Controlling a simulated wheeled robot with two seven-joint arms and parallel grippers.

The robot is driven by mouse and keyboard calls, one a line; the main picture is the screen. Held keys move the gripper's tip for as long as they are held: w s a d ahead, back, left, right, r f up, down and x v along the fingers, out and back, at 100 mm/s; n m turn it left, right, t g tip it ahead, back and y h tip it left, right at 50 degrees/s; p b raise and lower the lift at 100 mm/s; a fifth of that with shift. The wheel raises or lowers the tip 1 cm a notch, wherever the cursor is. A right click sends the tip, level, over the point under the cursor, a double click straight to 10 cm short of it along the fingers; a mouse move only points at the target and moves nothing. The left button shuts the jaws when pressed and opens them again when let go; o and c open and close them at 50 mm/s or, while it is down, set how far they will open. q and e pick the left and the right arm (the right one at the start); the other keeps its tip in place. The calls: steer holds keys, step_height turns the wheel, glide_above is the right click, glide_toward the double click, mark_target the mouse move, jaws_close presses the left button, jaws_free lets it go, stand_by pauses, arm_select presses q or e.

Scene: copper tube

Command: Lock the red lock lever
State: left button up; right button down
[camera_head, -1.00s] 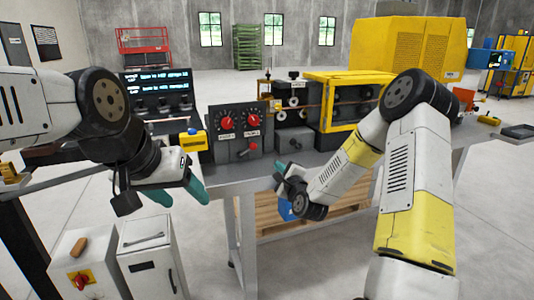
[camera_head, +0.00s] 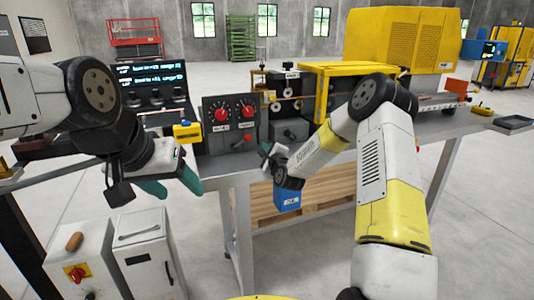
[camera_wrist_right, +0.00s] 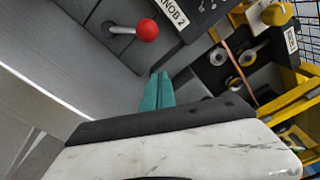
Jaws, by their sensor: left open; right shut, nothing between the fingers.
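The red lock lever, a red ball on a short metal rod, is on the front of the dark control panel below the knobs in the head view (camera_head: 247,138). It also shows in the right wrist view (camera_wrist_right: 147,30), at the top, ahead of the fingertips and apart from them. My right gripper (camera_wrist_right: 158,88) has its teal fingers shut together and empty; in the head view it hangs in front of the table edge, right of and below the lever (camera_head: 267,150). My left gripper (camera_head: 172,187) is open and empty, left of the table and away from the lever.
The dark panel (camera_head: 213,133) carries two red knobs. A yellow-framed machine (camera_head: 321,95) and copper tube rollers stand right of it. A yellow box (camera_head: 187,131) sits to the left. The grey table's front edge (camera_head: 222,178) lies below the panel. Two white cabinets (camera_head: 143,260) stand at lower left.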

steer(key=shift+a+r, duration=0.5)
steer(key=shift+a, duration=0.4)
steer(key=shift+a+r, duration=0.45)
steer(key=shift+a, duration=0.4)
steer(key=shift+s+a+r+n, duration=0.15)
steer(key=shift+r+n, duration=0.15)
steer(key=shift+n, duration=0.2)
steer(key=shift+s+a+r+n, duration=0.1)
steer(key=shift+a+r+n, duration=0.4)
steer(key=shift+n, duration=0.4)
steer(key=s+a+r+n+y, duration=0.1)
steer(key=s+a+n, duration=0.2)
steer(key=a+n, duration=0.6)
steer(key=n, duration=0.5)
steer(key=shift+r+t, duration=0.15)
steer(key=shift+t, duration=0.25)
steer(key=shift+a, duration=0.2)
